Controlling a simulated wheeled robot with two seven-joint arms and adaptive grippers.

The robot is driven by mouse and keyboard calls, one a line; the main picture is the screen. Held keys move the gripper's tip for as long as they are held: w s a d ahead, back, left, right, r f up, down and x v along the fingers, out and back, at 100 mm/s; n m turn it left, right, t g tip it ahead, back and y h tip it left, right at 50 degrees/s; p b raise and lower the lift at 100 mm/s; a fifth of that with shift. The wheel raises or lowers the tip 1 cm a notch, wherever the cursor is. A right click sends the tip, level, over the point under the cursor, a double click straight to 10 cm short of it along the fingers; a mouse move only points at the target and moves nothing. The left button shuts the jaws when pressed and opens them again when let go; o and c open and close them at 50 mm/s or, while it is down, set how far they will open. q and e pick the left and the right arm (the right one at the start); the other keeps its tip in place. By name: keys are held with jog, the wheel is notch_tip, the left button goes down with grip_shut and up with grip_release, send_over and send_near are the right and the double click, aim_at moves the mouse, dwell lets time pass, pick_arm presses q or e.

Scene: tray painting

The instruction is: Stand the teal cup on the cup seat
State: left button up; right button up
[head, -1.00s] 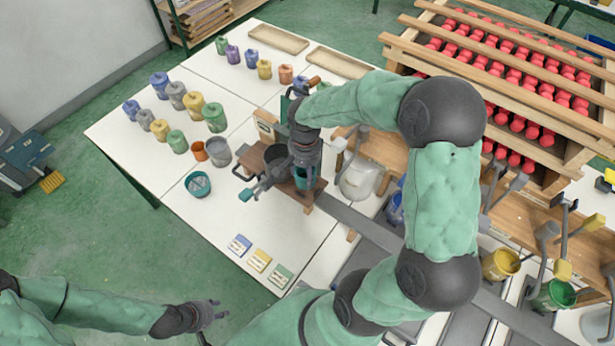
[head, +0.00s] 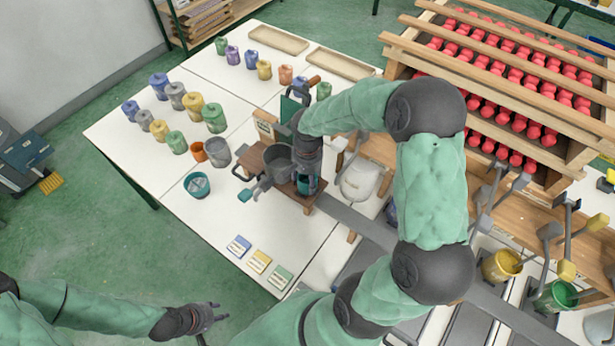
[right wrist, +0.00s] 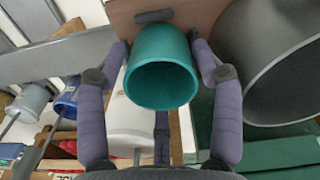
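The teal cup (head: 305,185) is at the right part of the brown wooden stand (head: 291,199), beside a grey pot. In the right wrist view the cup (right wrist: 162,75) shows its open mouth, with brown board behind it. My right gripper (right wrist: 160,50) has its purple fingers on both sides of the cup, their tips close against its wall. In the head view my right gripper (head: 307,178) partly covers the cup. The cup seat is hidden, and I cannot tell whether the cup's base touches the stand. My left gripper (head: 216,312) is open and empty, away from the table.
The grey pot (head: 279,166) stands close to my right gripper. A grey-armed tool with a teal end (head: 245,195) juts out at left. A white canister (head: 360,180) is to the right. Coloured jars (head: 193,103) and a teal bowl (head: 197,185) stand on the white table.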

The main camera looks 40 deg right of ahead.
jog(key=shift+r, duration=0.2)
jog(key=shift+r, duration=0.35)
notch_tip(320, 180, up, 11)
jog(key=p, duration=0.2)
jog(key=shift+r, duration=0.2)
